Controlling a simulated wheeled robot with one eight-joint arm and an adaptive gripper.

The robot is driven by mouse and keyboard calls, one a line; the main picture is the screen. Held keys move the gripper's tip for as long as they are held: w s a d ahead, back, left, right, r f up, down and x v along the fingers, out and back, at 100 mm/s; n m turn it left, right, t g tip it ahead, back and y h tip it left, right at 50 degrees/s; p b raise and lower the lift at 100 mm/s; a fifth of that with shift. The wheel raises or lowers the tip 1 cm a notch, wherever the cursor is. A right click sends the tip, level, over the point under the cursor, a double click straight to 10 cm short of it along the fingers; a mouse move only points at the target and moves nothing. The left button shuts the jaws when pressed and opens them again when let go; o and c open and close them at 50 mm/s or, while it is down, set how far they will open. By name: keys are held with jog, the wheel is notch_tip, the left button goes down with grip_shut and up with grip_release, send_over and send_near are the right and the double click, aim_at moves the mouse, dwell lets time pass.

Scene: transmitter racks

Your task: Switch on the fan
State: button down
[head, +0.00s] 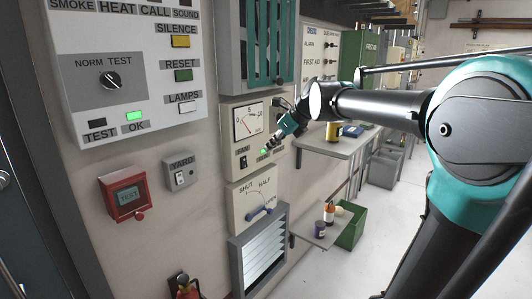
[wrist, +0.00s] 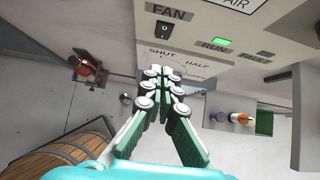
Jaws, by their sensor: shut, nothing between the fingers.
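The fan panel (head: 238,114) is a cream wall plate with a dial gauge, in the middle of the head view. Its black fan rocker switch (wrist: 164,33) sits under the FAN label in the wrist view; it also shows low on the panel in the head view (head: 243,162). I cannot tell which way the rocker is tipped. The RUN lamp (wrist: 221,42) is lit green, and the FAULT lamp (wrist: 265,53) beside it is dark. My gripper (wrist: 163,82) is shut and empty, in front of the panel and apart from the rocker.
Below the panel are a SHUT/HALF lever plate (head: 255,205) and a louvred vent (head: 262,255). Shelves (head: 322,145) project from the wall at right.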

aim_at(244, 163)
jog(key=shift+d+r, duration=0.1)
jog(key=shift+r, duration=0.05)
jog(key=shift+s+d+f, duration=0.1)
jog(key=shift+d+f, duration=0.1)
jog(key=shift+f, duration=0.5)
jog(key=shift+w+a+r+x, duration=0.15)
jog(key=shift+a+r+x, duration=0.1)
jog(key=shift+x, duration=1.9)
jog(key=shift+w+a+r+x, duration=0.2)
jog(key=shift+r+x, duration=0.05)
jog(key=shift+x, duration=1.95)
jog(key=shift+w+a+r+x, duration=0.15)
jog(key=shift+a+r+x, duration=0.1)
jog(key=shift+x, duration=1.9)
